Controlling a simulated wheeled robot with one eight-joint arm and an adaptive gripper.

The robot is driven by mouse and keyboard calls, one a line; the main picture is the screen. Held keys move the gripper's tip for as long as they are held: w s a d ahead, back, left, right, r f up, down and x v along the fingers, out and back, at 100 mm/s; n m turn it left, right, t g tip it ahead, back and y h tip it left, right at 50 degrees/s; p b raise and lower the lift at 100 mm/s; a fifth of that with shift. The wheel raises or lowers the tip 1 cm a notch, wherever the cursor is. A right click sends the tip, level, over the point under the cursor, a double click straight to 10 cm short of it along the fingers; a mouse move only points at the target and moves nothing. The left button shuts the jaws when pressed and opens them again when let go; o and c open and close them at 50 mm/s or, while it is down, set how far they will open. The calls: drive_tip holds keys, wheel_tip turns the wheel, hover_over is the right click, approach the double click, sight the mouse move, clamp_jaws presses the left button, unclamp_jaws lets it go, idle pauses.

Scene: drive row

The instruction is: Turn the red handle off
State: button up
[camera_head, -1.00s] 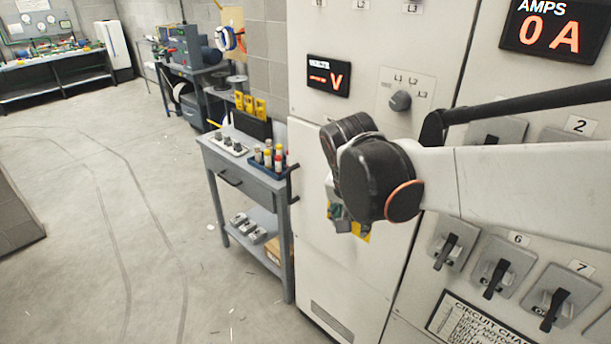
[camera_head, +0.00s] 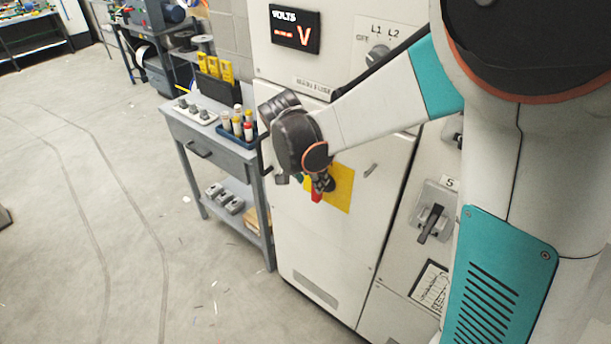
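The red handle (camera_head: 317,195) shows as a small red piece below my wrist, in front of a yellow plate (camera_head: 341,190) on the light cabinet door (camera_head: 300,235). Most of the handle is hidden behind my wrist and gripper. My gripper (camera_head: 322,183) is at the yellow plate, close to the red handle. Its fingers are small and partly hidden, so I cannot tell whether they are open, shut or touching the handle.
A grey cart (camera_head: 215,150) with marker bottles and small boxes stands just left of the cabinet. A volts display (camera_head: 295,29) and a selector knob (camera_head: 377,55) are above. A black breaker lever (camera_head: 434,222) is at right.

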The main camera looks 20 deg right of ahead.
drive_tip(key=b+x, duration=0.1)
drive_tip(key=x, duration=0.4)
drive_tip(key=shift+d+f, duration=0.1)
drive_tip(key=shift+f, duration=0.3)
clamp_jaws()
